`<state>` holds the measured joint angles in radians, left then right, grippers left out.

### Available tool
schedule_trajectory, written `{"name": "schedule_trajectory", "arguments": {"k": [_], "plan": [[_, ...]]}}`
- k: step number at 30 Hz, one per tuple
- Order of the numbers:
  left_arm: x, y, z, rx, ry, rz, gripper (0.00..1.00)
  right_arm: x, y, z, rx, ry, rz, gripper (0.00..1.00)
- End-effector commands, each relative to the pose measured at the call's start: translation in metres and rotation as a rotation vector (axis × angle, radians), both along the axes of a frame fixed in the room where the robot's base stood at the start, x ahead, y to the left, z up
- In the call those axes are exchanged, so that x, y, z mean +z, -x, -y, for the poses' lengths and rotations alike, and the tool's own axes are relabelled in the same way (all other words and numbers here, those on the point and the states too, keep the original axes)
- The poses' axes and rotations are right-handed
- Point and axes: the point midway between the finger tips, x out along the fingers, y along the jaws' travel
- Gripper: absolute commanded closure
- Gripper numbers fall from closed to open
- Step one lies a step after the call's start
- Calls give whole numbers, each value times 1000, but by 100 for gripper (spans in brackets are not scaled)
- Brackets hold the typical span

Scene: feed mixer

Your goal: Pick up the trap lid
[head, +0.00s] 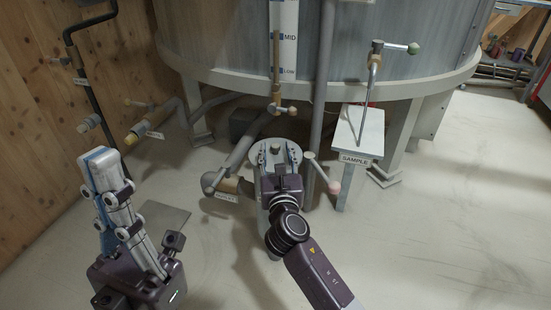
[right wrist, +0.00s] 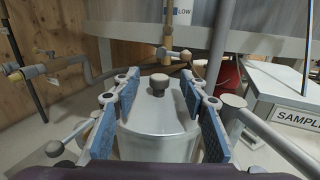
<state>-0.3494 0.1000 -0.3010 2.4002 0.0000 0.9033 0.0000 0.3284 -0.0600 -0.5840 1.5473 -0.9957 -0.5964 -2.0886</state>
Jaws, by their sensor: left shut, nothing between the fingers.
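The trap lid is the round grey metal top (right wrist: 158,117) of a cylindrical vessel, with a dark knob (right wrist: 159,83) in its middle. In the head view the lid's knob (head: 275,148) shows between the fingers of my right gripper (head: 277,155). My right gripper is open, with one blue-padded finger on each side of the knob and clear gaps between. I cannot tell how high the fingers are above the lid. My left gripper (head: 99,157) is shut and empty, pointing up at the left, away from the trap.
A large grey tank (head: 350,50) stands behind on legs. Valve handles and pipes (head: 240,150) crowd the trap's left side, and a lever with a pink knob (head: 333,187) is at its right. A stand marked SAMPLE (head: 357,130) is further right. The right floor is open.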

Motion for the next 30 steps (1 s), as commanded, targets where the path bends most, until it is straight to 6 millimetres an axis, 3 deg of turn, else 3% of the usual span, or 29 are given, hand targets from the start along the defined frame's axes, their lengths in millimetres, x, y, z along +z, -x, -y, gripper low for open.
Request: {"name": "schedule_trajectory", "arguments": {"k": [1,6,14,24,30], "plan": [[-11,-1,0,0,-1,-2,100,-5,-8,-2,0,-3,1,60],[-17,-1,0,1,-1,-3,100,-3,-26,-3,0,-1,-1,60],[-16,-1,0,1,-1,-4,100,-1,-28,-3,0,-1,-1,60],[-16,-1,0,0,-2,-5,100,-1,-28,-3,0,-1,-1,98],[-16,-1,0,0,-2,-5,100,-1,-28,-3,1,-1,0,100]]}}
